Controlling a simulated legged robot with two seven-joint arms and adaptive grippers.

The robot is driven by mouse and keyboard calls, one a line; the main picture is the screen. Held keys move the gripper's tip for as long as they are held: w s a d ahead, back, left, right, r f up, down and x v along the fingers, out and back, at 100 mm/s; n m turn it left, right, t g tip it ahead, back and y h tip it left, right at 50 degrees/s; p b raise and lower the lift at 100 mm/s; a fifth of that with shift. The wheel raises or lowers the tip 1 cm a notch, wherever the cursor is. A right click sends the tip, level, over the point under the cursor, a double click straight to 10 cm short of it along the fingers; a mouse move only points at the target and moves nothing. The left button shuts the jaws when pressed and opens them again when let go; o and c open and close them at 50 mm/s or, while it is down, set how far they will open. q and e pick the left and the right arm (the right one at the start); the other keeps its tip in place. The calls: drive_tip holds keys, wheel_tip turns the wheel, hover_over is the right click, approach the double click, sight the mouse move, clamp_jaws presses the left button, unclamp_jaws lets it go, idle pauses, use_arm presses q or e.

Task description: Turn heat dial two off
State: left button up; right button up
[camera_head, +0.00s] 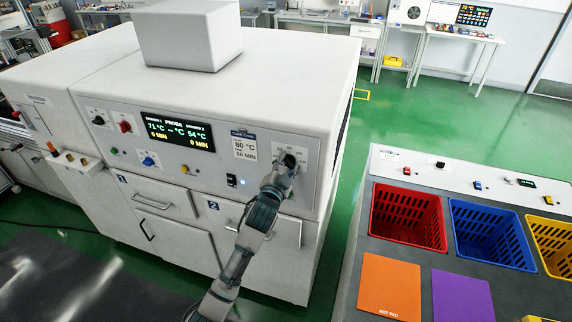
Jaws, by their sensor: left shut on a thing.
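The white oven-like machine has a grey control panel (200,143) along its front. Heat dial two (291,159) is at the panel's right end and is mostly hidden by my left gripper (286,165). The gripper is shut on the dial, its arm reaching up from the bottom of the view. I cannot tell the dial's setting. The dark display (177,131) reads 71 °C and 54 °C, with 6 MIN and 0 MIN. A card (244,147) beside the dial reads 80 °C, 10 MIN. My right gripper is not in view.
Another black dial (98,118), a red knob (125,126), a blue knob (149,161) and a rocker switch (232,181) are on the panel. Drawers marked 1 and 2 lie below. At right, a bench holds red (408,217) and blue (491,234) baskets. Green floor lies between.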

use_arm(q)
drive_tip(key=shift+d+r, duration=0.1)
drive_tip(key=shift+d, duration=0.05)
drive_tip(key=shift+n+p, duration=0.35)
drive_tip(key=shift+n, duration=0.15)
drive_tip(key=n+p, duration=0.2)
drive_tip(key=n, duration=0.1)
drive_tip(key=shift+r+n, duration=0.1)
drive_tip(key=shift+n, duration=0.3)
drive_tip(key=shift+n+p, duration=1.4)
drive_tip(key=shift+n, duration=0.5)
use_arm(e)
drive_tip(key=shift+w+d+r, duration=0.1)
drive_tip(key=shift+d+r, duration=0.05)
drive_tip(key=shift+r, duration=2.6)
use_arm(q)
drive_tip(key=o, duration=1.1)
drive_tip(key=shift+o, duration=0.2)
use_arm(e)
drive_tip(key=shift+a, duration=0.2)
